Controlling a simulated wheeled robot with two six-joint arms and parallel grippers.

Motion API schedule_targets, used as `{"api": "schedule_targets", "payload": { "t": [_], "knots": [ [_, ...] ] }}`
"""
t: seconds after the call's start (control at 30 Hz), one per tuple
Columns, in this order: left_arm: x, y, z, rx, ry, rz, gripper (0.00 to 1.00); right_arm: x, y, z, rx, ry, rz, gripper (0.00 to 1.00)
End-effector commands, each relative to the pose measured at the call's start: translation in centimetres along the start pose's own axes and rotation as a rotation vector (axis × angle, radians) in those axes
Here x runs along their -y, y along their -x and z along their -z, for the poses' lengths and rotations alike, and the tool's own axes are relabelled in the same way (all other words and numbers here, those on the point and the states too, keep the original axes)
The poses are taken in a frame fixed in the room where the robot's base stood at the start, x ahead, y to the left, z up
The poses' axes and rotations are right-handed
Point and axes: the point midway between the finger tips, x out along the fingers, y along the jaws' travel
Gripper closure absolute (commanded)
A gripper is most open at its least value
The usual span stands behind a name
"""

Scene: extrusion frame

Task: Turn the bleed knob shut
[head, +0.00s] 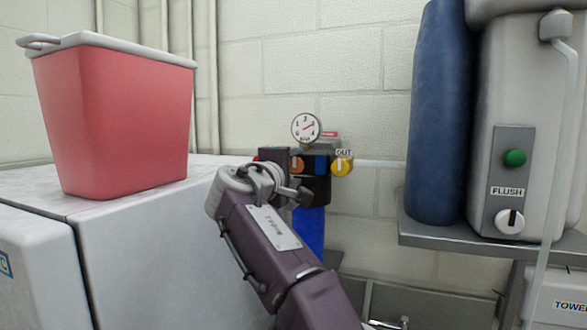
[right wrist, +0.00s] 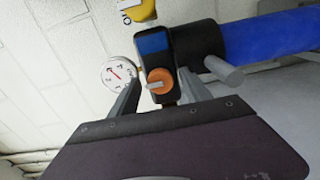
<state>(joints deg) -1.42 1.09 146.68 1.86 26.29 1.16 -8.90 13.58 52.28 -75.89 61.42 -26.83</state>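A filter unit with a black head (head: 317,190) and a blue bowl (head: 308,230) is at the wall. An orange knob (head: 297,165) with a pale bar across it is on its front; it also shows in the right wrist view (right wrist: 160,85). I cannot read a bleed label on it. A yellow knob (head: 342,166) marked OUT sits to its right. My right gripper (right wrist: 160,78) is open, its two fingers on either side of the orange knob. Whether they touch it I cannot tell. The head view largely hides the fingers. My left gripper is out of view.
A round gauge (head: 306,128) stands above the unit. A red bin (head: 115,115) is on the white cabinet (head: 170,235) at the left. A shelf (head: 480,240) at the right carries a blue cylinder (head: 440,110) and a FLUSH tank (head: 540,120).

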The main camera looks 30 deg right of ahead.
Motion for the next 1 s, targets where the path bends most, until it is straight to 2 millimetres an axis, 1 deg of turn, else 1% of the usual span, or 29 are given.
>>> {"api": "schedule_targets", "payload": {
  "t": [0.07, 0.17, 0.4, 0.53, 0.67, 1.0],
  "knots": [
    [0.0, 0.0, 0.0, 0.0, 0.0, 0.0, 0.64, 0.0, 0.1, 0.0, 0.0, 0.0, 0.0, 0.44],
    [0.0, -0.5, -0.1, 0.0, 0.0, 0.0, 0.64, 0.2, 1.0, 0.1, -0.004, 0.0, 0.0, 0.44],
    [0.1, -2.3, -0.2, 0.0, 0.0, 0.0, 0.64, 0.4, 6.2, 0.1, -0.006, -0.002, 0.0, 0.44],
    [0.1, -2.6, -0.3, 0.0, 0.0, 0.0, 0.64, 0.2, 8.2, 0.1, -0.004, 0.0, 0.0, 0.44],
    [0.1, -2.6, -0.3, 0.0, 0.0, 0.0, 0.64, 0.1, 9.0, 0.0, -0.001, 0.0, 0.001, 0.44],
    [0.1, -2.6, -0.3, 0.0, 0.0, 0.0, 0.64, 0.0, 9.0, 0.0, 0.0, 0.0, 0.001, 0.44]
  ]
}}
